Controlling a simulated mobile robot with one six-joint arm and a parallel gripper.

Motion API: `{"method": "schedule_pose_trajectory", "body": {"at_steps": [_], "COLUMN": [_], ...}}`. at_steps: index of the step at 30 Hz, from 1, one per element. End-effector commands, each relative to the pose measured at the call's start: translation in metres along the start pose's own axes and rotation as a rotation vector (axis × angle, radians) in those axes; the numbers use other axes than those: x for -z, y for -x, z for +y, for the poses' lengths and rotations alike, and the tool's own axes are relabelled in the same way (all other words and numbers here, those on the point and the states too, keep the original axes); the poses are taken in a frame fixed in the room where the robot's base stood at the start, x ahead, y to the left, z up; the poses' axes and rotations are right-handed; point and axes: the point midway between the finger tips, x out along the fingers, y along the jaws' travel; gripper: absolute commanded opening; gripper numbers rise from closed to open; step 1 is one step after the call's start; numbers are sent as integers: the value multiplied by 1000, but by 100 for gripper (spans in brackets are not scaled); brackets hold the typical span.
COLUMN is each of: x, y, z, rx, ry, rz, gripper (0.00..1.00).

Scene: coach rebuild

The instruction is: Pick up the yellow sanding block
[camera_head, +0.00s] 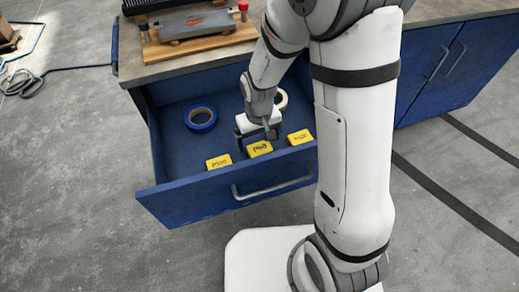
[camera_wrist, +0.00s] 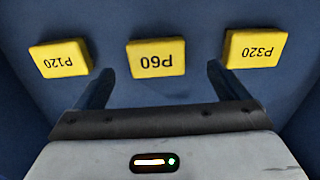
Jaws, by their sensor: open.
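Three yellow sanding blocks lie in a row in the open blue drawer, near its front panel. In the wrist view they read P120 (camera_wrist: 60,58), P60 (camera_wrist: 156,52) and P320 (camera_wrist: 254,48). In the head view they show as a left block (camera_head: 218,162), a middle block (camera_head: 259,149) and a right block (camera_head: 300,137). My gripper (camera_head: 262,133) is open and reaches down into the drawer at the middle block. In the wrist view its fingers (camera_wrist: 159,76) stand apart, on either side of P60's near edge. No block is held.
The drawer (camera_head: 170,203) also holds a blue tape roll (camera_head: 201,118) at left and a beige roll (camera_head: 282,98) behind my gripper. Its walls and front panel surround the blocks. A sharpening stone on a wooden board (camera_head: 200,42) stands on the bench top above.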

Motion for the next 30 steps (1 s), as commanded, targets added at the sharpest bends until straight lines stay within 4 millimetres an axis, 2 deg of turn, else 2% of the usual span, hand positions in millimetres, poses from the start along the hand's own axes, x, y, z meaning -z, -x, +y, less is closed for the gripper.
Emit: {"method": "schedule_pose_trajectory", "body": {"at_steps": [9, 18, 30], "x": [4, 4, 4], "y": [-44, -49, -49], "z": [5, 4, 4], "rx": [0, 0, 0], "ry": [0, 0, 1], "rz": [-2, 0, 0], "gripper": [94, 94, 62]}}
